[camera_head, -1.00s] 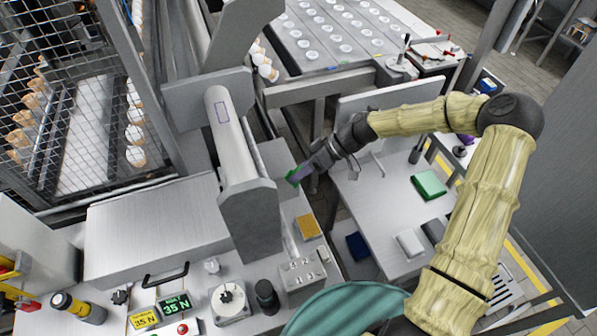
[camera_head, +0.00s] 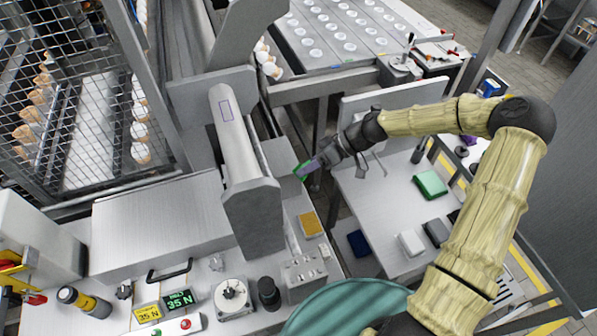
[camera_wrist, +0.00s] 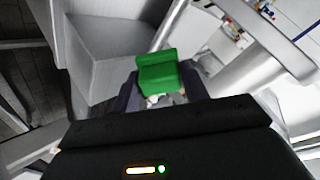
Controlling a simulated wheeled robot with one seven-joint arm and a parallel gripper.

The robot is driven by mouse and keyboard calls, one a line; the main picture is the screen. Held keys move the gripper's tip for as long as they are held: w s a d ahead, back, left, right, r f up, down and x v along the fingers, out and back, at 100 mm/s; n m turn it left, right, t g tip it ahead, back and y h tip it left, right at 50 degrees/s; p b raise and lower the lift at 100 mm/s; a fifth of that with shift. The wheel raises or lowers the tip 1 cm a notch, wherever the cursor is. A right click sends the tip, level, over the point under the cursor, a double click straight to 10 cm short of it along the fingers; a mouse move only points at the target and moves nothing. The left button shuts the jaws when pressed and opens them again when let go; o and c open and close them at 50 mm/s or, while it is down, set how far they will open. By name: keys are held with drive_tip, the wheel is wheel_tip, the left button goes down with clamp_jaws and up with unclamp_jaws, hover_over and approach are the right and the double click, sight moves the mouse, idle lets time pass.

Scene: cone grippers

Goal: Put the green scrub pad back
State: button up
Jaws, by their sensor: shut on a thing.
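My gripper (camera_head: 304,168) is shut on a green scrub pad (camera_head: 299,172). It holds the pad beside the grey roller machine, at the left edge of the white work table. In the wrist view the green pad (camera_wrist: 157,74) sits between the dark fingertips (camera_wrist: 160,92), with a grey box-shaped surface to its left. Whether the pad touches anything below is not clear.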

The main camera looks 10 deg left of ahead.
drive_tip(key=w+d+f+m+t+h, duration=0.35)
drive_tip(key=d+f+m+t, duration=0.45)
drive_tip(key=m, duration=0.4)
drive_tip(key=d+f+m+t+h, duration=0.1)
drive_tip(key=d+m+t+h, duration=0.3)
drive_tip(key=d+m+h, duration=0.2)
drive_tip(key=d+m, duration=0.2)
drive_tip(key=d, duration=0.2)
drive_tip(key=shift+d+m, duration=0.2)
drive_tip(key=shift+m, duration=0.2)
drive_tip(key=shift+s+f+t+h, duration=0.1)
drive_tip(key=shift+t+h, duration=0.15)
drive_tip(key=shift+t, duration=0.05)
